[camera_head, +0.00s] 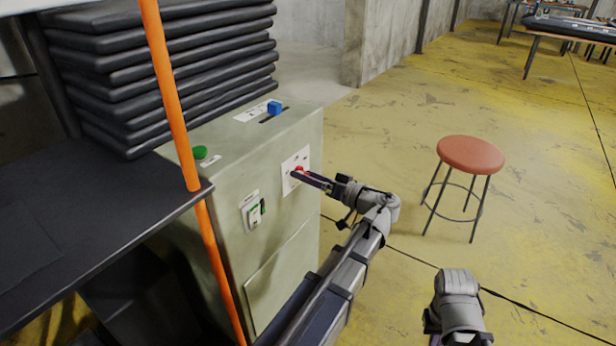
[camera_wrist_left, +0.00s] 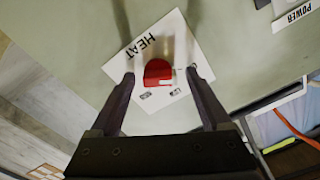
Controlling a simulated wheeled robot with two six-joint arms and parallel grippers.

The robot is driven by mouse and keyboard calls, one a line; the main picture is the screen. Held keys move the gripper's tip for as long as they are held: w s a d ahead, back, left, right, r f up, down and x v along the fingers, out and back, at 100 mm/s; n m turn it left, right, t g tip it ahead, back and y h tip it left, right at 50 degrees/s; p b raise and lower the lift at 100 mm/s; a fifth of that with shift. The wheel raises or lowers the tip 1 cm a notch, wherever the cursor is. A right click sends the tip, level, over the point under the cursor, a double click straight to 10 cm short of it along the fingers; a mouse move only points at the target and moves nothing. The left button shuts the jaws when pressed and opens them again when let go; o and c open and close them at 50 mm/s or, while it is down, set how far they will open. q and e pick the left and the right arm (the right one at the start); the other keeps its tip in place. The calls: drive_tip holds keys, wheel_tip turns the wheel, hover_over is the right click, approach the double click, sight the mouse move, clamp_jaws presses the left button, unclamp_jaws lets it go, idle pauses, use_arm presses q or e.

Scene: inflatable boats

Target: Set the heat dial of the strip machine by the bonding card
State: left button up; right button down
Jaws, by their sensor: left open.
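The strip machine (camera_head: 285,215) is a pale green cabinet in the head view. Its red heat dial (camera_head: 299,169) sits on a white plate (camera_head: 291,184) on the front face. In the left wrist view the dial (camera_wrist_left: 158,71) is a red knob with a small white mark at its lower edge, beside the word HEAT. My left gripper (camera_head: 305,177) is open at the dial; its fingers (camera_wrist_left: 160,77) stand either side of the knob, with visible gaps. Whether they touch it I cannot tell. I cannot make out a bonding card. My right gripper's fingers are not visible, only a right arm link.
An orange post (camera_head: 170,95) and a dark table (camera_head: 90,220) stand at left. A red stool (camera_head: 470,154) stands right, with open floor around it.

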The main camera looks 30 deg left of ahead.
use_arm(q)
clamp_jaws()
idle(0.5)
drive_tip(key=shift+m, duration=0.4)
drive_tip(key=m, duration=1)
drive_tip(key=shift+w+m, duration=0.1)
drive_tip(key=shift+m, duration=0.6)
unclamp_jaws()
